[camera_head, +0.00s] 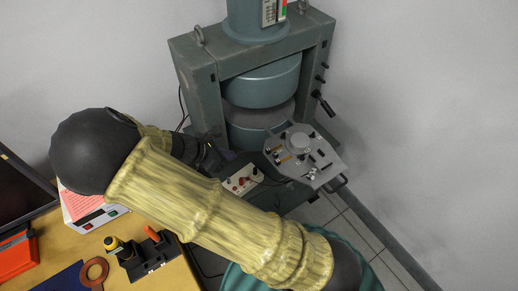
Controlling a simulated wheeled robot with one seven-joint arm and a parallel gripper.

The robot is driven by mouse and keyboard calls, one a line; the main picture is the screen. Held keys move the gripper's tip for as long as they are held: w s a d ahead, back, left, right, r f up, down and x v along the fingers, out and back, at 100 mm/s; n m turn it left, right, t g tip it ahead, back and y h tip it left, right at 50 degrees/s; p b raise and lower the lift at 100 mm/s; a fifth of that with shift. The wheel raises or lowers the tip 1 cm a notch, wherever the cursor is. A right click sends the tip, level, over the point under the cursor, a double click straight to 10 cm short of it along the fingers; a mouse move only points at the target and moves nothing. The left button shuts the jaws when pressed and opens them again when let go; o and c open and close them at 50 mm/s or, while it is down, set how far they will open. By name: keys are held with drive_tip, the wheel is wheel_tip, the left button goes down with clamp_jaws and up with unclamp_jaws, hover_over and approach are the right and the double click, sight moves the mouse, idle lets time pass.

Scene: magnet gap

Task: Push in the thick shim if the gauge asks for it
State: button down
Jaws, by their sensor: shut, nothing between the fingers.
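The magnet (186,75) is a grey-green frame with two round pole pieces, the upper one (262,85) above the lower one (250,135), with a gap between them. A gauge-like white plate with green and red marks (275,12) is on the top cylinder, cut by the top edge; its reading is too small to tell. A grey plate (325,172) with knobs and small yellow pieces juts out at the front right. I cannot tell which part is the thick shim. My gripper (226,156) is shut and empty, just left of the lower pole, partly hidden by my arm.
A white box with red and dark knobs (243,181) sits between my gripper and the grey plate. A wooden table (60,235) at lower left holds a dark tool holder (150,260), a copper ring (94,271) and an orange case (15,257). A wall stands at right.

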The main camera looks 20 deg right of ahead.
drive_tip(key=shift+f, duration=0.1)
approach(268, 151)
drive_tip(key=x, duration=0.4)
drive_tip(key=a+f+x, duration=0.1)
drive_tip(key=x, duration=0.2)
drive_tip(key=shift+a, duration=0.15)
idle(0.4)
